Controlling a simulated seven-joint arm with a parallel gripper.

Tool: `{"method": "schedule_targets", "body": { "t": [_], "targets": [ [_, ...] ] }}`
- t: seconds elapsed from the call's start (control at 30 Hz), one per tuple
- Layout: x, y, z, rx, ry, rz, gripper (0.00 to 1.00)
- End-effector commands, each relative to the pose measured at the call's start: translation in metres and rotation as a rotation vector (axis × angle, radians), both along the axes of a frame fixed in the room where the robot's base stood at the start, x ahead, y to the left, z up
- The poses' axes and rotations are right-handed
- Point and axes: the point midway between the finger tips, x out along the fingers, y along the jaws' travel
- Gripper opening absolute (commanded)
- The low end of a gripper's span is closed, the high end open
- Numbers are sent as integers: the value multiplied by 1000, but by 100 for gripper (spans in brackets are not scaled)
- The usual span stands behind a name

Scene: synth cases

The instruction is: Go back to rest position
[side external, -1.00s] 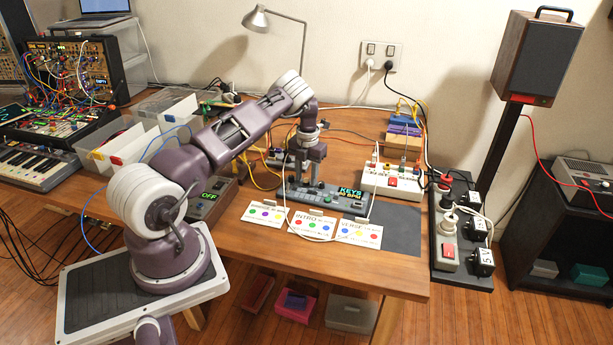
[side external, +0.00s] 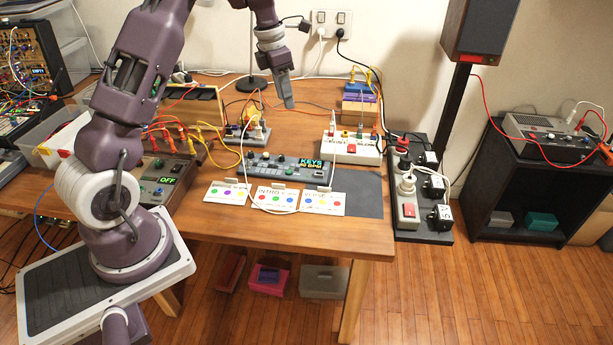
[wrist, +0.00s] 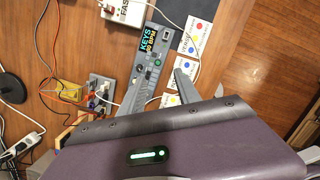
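My gripper (side external: 286,92) hangs empty in the air above the back part of the wooden table in the side view, clear of the things on it. It is seen nearly edge-on there. In the wrist view the two grey fingers of my gripper (wrist: 160,82) stand apart with nothing between them. The dark keys device (side external: 290,169), with a lit "KEYS" display, lies below on the table; it also shows in the wrist view (wrist: 155,72). My arm is raised, and its upper part runs out of the top of the side view.
Three cue cards (side external: 275,197) lie in front of the device beside a dark mat (side external: 358,194). A white box (side external: 352,149) with plugs stands to the right. Power strips (side external: 409,209) with cables lie at the table's right. Loose cables cross the table's back.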

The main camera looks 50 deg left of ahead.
Motion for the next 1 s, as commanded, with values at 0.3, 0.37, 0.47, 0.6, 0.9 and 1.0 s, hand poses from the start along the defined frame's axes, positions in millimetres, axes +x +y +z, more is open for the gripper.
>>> {"method": "schedule_targets", "body": {
  "t": [0.3, 0.37, 0.47, 0.6, 0.9, 1.0],
  "targets": [
    [-155, -211, 153, 363, -296, -1628, 39],
    [-195, -233, 156, 493, -304, -1932, 39],
    [-249, -253, 147, 704, -265, -2340, 39],
    [-287, -258, 131, 894, -174, -2660, 39],
    [-294, -258, 127, 936, -143, -2735, 39],
    [-294, -258, 127, 935, -144, -2733, 39]
  ]
}}
